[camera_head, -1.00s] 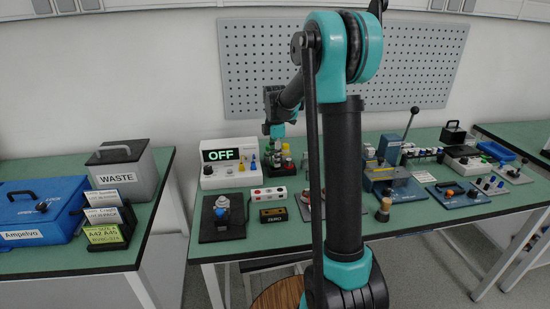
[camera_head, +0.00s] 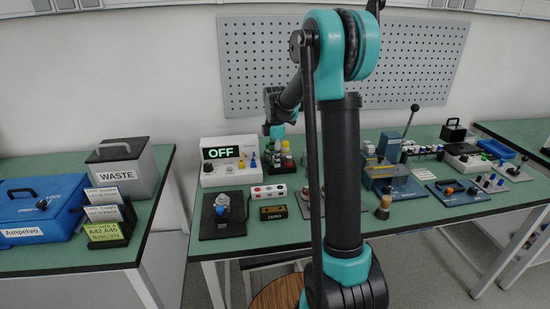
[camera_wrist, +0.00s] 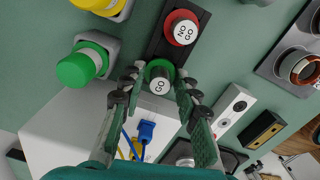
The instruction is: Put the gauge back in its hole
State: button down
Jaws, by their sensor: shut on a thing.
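The green GO gauge (camera_wrist: 159,86), with a white end face, is between the two fingers of my gripper (camera_wrist: 160,82) in the wrist view. The fingers are shut on it. The gauge is at the near end of a dark holder block (camera_wrist: 161,45). The red NO GO gauge (camera_wrist: 181,28) stands in the same block, just beyond. The hole under the green gauge is hidden, so I cannot tell whether the gauge is in it or above it. In the head view my gripper (camera_head: 277,134) is low over the back of the bench, beside the white meter box.
The white meter box (camera_head: 209,172) reads OFF, with blue and yellow probes (camera_wrist: 147,130). A white box with red buttons (camera_head: 256,194) and a ZERO block (camera_head: 273,213) are in front.

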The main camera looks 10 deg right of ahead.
jog(key=shift+f, duration=0.25)
jog(key=c, duration=1)
grip_release()
notch_tip(320, 180, up, 12)
jog(key=shift+r, duration=0.1)
